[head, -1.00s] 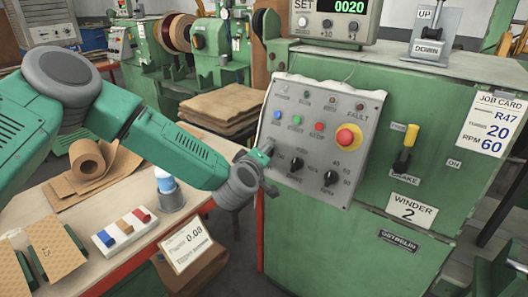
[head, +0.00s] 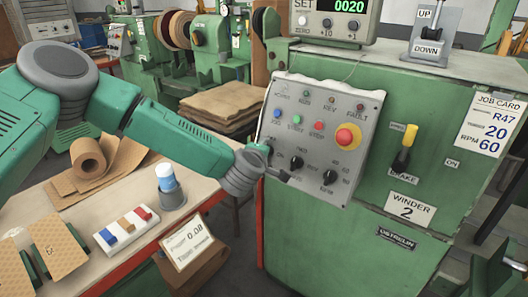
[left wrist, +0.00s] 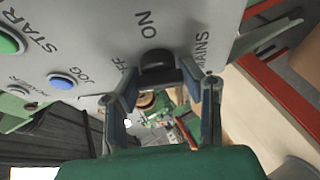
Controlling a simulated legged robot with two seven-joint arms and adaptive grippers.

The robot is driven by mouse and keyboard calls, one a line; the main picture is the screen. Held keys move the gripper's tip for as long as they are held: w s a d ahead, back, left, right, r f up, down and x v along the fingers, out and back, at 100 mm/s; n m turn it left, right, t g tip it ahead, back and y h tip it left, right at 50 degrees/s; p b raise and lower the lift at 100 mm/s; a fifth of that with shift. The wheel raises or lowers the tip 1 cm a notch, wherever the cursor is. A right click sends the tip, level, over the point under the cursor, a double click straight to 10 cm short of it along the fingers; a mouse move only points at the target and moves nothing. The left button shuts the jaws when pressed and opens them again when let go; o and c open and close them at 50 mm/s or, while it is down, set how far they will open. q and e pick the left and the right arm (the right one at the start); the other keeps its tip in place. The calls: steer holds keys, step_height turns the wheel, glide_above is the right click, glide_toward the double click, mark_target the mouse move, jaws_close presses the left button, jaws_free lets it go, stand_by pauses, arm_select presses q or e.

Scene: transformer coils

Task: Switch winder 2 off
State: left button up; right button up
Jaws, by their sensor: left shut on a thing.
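The grey control panel (head: 350,110) of winder 2 faces me, with the sign WINDER 2 (head: 411,208) below it to the right. The black mains switch knob (left wrist: 158,64) shows in the left wrist view, with ON above it and OFF, partly covered, to its left. My left gripper (left wrist: 160,88) is shut on this knob, one finger on each side. In the head view my left gripper (head: 272,163) is at the panel's lower left edge and hides the knob. I cannot tell which way the knob points. My right gripper is not in view.
Beside the switch are blue (head: 277,114), green (head: 295,119) and red (head: 319,126) buttons, a red emergency stop (head: 347,137) and two black dials (head: 297,162). A yellow-topped brake lever (head: 405,148) stands right. A table (head: 95,280) is at lower left.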

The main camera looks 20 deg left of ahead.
arm_select(q)
steer(key=shift+s+f, duration=0.1)
steer(key=shift+f, duration=0.15)
steer(key=o, duration=1.2)
steer(key=shift+r, duration=0.1)
steer(key=shift+s+r, duration=0.2)
steer(key=shift+s, duration=0.1)
steer(key=v, duration=1.1)
steer(key=shift+f, duration=0.1)
steer(key=shift+f, duration=0.1)
